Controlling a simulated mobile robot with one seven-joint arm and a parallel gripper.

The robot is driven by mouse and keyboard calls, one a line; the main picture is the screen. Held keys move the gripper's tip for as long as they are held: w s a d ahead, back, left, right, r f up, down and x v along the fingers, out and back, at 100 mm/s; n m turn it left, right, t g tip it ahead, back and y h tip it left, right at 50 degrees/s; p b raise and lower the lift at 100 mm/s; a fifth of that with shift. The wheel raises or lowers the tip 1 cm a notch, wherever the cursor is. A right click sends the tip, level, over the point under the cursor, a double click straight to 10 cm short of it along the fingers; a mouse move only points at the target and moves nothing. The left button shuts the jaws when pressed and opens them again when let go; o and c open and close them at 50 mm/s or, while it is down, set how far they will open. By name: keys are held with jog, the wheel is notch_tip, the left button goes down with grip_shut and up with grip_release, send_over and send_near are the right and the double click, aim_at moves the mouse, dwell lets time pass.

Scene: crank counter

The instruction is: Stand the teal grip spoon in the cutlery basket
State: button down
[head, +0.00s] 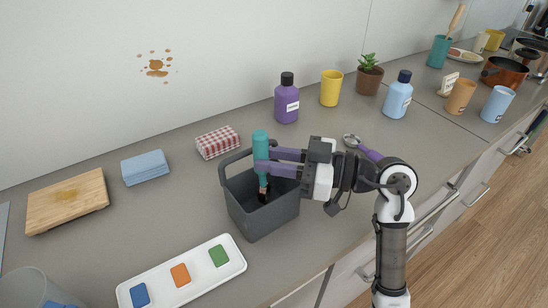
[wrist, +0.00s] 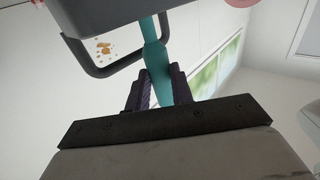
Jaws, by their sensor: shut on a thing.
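The teal grip spoon (head: 261,146) is upright, its thick teal handle on top. Its lower end reaches down into the opening of the dark grey cutlery basket (head: 272,218); a dark and brownish part shows there, and the bowl is not clear. I cannot tell whether it touches the basket floor. My gripper (head: 266,160) is shut on the teal handle above the basket. In the wrist view the teal grip (wrist: 157,66) stands between the two dark fingers (wrist: 155,90), with the basket's handle (wrist: 88,66) behind.
A white tray (head: 128,300) with coloured pieces lies in front of the basket. A checked cloth stack (head: 217,142), blue cloths (head: 145,167) and a wooden board (head: 67,200) lie leftward. A purple-handled spoon (head: 352,140) lies behind my arm. Bottles (head: 286,100) and cups stand farther back.

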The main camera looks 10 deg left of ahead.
jog(key=c, duration=1.1)
grip_release()
jog(key=shift+c, duration=0.2)
jog(key=shift+d, duration=0.1)
jog(key=d+b, duration=0.4)
jog(key=d, duration=0.9)
jog(key=shift+d, duration=0.3)
